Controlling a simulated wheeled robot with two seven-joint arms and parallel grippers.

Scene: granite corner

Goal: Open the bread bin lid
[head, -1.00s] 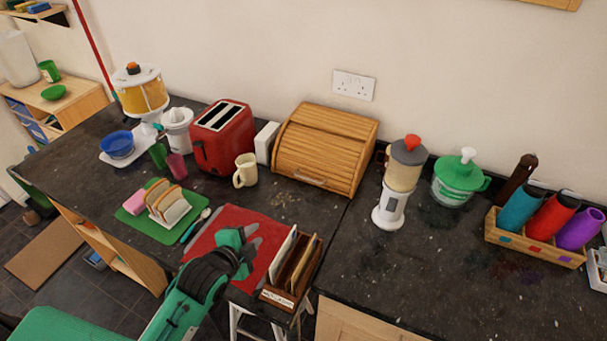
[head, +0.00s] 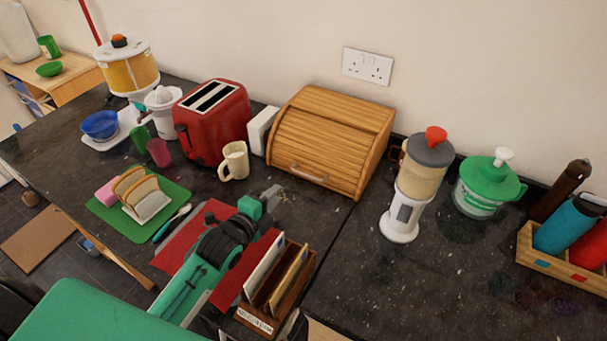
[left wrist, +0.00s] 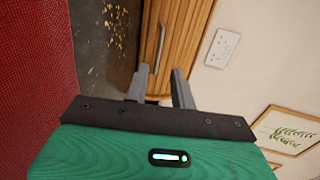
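The wooden bread bin (head: 345,120) stands against the wall in the head view. Its slatted roll-top lid (head: 318,148) is down, with a metal bar handle (head: 309,176) low on the front. My left gripper (head: 267,195) is just in front of the bin, left of and nearer than the handle, and apart from it. In the left wrist view the two grey fingers (left wrist: 161,77) are spread with a gap and nothing between them. The handle (left wrist: 160,45) shows beyond the gap, in front of the slats. My right gripper is not in view.
A cream mug (head: 234,160) and red toaster (head: 213,122) stand left of the bin. A dispenser (head: 415,185) stands right. A wooden rack (head: 262,305) stands beside my left forearm, over the red mat (head: 190,236). Bare worktop lies before the bin.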

